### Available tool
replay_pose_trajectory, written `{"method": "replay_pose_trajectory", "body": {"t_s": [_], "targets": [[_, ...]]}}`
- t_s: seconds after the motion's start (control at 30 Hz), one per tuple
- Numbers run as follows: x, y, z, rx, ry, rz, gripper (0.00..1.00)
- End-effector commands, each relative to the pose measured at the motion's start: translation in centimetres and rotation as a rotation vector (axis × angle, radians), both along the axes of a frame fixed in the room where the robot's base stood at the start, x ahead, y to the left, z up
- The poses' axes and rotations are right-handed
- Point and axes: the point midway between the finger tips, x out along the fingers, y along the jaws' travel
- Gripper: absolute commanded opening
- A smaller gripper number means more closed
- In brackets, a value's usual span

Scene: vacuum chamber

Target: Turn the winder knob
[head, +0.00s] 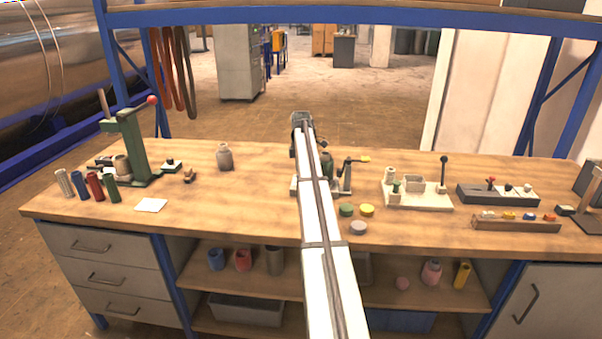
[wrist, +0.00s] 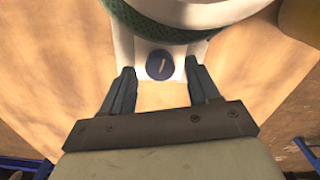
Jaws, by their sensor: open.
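In the wrist view a small dark blue round knob (wrist: 159,65) with a pale straight mark on its face sits on a white base; it appears to be the winder knob. A dark green textured rounded part (wrist: 160,32) with a pale band lies just above it in the picture. My gripper (wrist: 160,70) is open, with one finger on each side of the knob and visible gaps to both. Nothing is held. In the head view my arm hides most of the device behind it; a dark green part (head: 327,161) shows beside the arm, and the knob cannot be made out.
Right of my arm stand a small lever press with a yellow handle (head: 347,172) and a white fixture (head: 418,194). A green press (head: 133,145) stands left.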

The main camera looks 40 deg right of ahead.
Motion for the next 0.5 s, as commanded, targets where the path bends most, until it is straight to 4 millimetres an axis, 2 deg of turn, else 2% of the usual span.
{"method": "replay_pose_trajectory", "body": {"t_s": [0.13,0.43,0.5], "targets": [[-0.02,0.01,-0.78,0.0,0.001,0.0,0.6],[-0.01,0.0,-0.89,0.0,0.0,0.0,0.6],[-0.01,0.0,-0.88,0.0,0.0,0.0,0.55]]}}
